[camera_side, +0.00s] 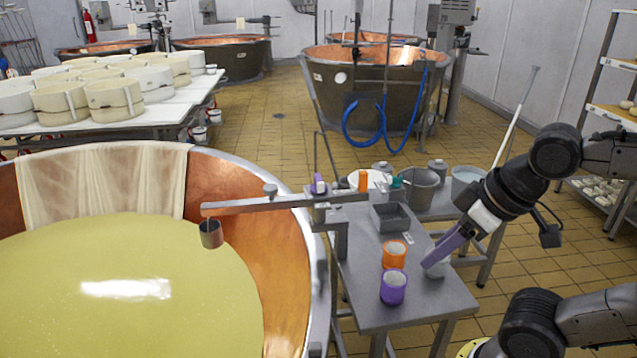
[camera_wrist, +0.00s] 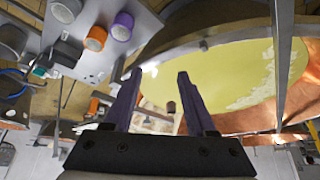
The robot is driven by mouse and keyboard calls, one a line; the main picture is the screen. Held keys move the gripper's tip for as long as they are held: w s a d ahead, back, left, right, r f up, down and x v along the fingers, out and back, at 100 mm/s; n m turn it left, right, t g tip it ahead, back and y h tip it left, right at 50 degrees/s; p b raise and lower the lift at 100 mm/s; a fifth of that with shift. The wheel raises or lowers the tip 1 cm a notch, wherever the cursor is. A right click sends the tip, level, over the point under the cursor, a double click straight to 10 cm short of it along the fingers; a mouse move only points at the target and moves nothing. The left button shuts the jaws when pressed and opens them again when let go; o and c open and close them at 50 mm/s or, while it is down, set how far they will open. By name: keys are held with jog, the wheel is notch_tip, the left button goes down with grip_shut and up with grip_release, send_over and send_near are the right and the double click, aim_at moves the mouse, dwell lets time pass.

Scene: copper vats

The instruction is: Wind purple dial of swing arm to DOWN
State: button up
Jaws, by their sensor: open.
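The grey swing arm (camera_side: 255,203) reaches left from the steel table over the vat, with a small metal cup (camera_side: 211,234) hanging at its end. The small purple dial (camera_side: 318,184) stands on the swing arm's base end, left of an orange dial (camera_side: 363,181). Its setting is too small to read. My gripper (camera_side: 432,264) is at the table's right side, pointing down-left, well apart from the purple dial. In the wrist view, my gripper (camera_wrist: 157,76) has its two purple fingers spread with nothing between them. The orange dial (camera_wrist: 98,105) shows left of the fingers; I cannot make out the purple dial there.
A grey tray (camera_side: 389,217) and bucket (camera_side: 419,188) stand farther back. The copper vat (camera_side: 285,275) holds yellow liquid.

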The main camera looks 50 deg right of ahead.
jog(key=shift+c, duration=0.5)
jog(key=w+d+r+n+h, duration=0.2)
jog(key=w+d+r+n, duration=0.2)
jog(key=w+r+n, duration=1.3)
jog(key=n+g, duration=0.2)
jog(key=n, duration=0.9)
send_over(319, 178)
jog(key=s+a, duration=0.4)
jog(key=s, duration=0.1)
notch_tip(319, 178, down, 7)
jog(key=shift+h, duration=0.5)
jog(key=x, duration=1.4)
jog(key=shift+w+f, duration=0.15)
jog(key=shift+f, duration=0.15)
